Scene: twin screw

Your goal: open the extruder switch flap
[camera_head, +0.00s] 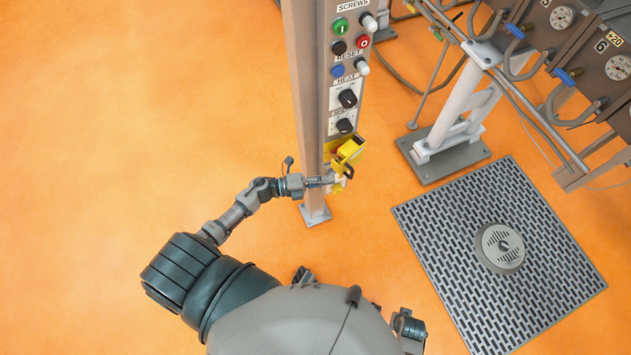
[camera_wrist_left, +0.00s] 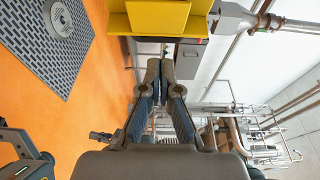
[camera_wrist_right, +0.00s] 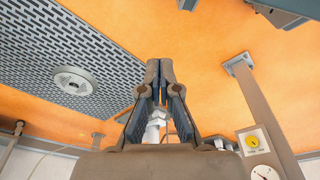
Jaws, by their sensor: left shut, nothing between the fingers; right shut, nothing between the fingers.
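The extruder switch's yellow housing with its flap (camera_head: 348,152) sits low on the grey control post, below the knobs. Yellow panels (camera_wrist_left: 165,16) also fill the top of the left wrist view. I cannot tell how far the flap stands open. My left gripper (camera_head: 338,181) is at the lower edge of the yellow part; whether it touches is unclear. In the left wrist view its fingers (camera_wrist_left: 160,68) are closed together and empty, just below the yellow panels. My right gripper (camera_wrist_right: 160,68) is shut and empty, away from the post.
The control post (camera_head: 308,100) carries several buttons and two black knobs (camera_head: 347,98) above the yellow housing. A grey floor grate (camera_head: 440,235) with a round cover lies to the right. A pale machine stand (camera_head: 465,110) and pipes are at upper right. The orange floor at left is clear.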

